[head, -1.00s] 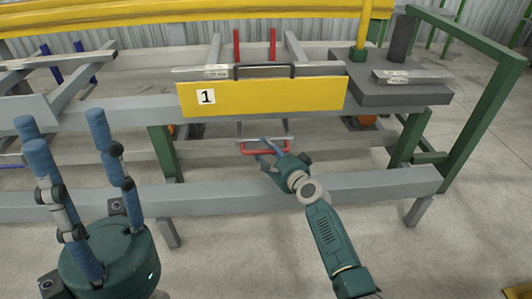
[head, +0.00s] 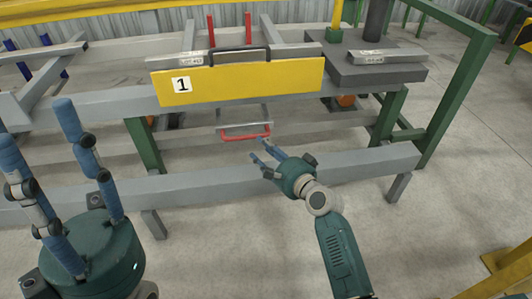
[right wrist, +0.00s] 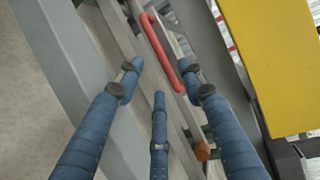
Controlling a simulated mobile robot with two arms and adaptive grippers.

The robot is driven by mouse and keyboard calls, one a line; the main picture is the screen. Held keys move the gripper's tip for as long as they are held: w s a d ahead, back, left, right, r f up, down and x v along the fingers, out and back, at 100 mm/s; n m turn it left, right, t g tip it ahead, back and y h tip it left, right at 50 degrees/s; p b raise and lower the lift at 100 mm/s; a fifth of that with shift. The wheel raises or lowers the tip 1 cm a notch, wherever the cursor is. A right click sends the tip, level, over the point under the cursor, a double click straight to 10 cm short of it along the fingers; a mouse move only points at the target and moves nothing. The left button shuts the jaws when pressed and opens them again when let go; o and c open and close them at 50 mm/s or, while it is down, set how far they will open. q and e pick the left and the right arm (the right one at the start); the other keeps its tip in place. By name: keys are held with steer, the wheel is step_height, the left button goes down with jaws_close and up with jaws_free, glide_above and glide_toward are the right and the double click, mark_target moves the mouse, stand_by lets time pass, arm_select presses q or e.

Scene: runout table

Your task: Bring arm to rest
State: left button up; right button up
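My right gripper (head: 262,151) is open, its blue fingers spread and empty, in front of the table's lower front beam. A red handle (head: 245,133) on a grey bracket sits just beyond and above its fingertips, apart from them in the head view. In the right wrist view the red handle (right wrist: 160,52) lies past the spread fingers (right wrist: 162,90), with nothing between them. My left gripper (head: 65,150) is at the lower left, its blue fingers pointing up, wide apart and empty.
The grey runout table carries a yellow panel (head: 240,84) marked 1 with a dark handle on top. A dark grey block (head: 380,72) stands at its right end beside a green frame (head: 460,100). Concrete floor (head: 430,230) is clear at right; a yellow stand (head: 510,270) is at lower right.

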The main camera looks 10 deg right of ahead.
steer(key=shift+s+d+r, duration=0.15)
steer(key=shift+s+d, duration=0.05)
steer(key=shift+s, duration=0.4)
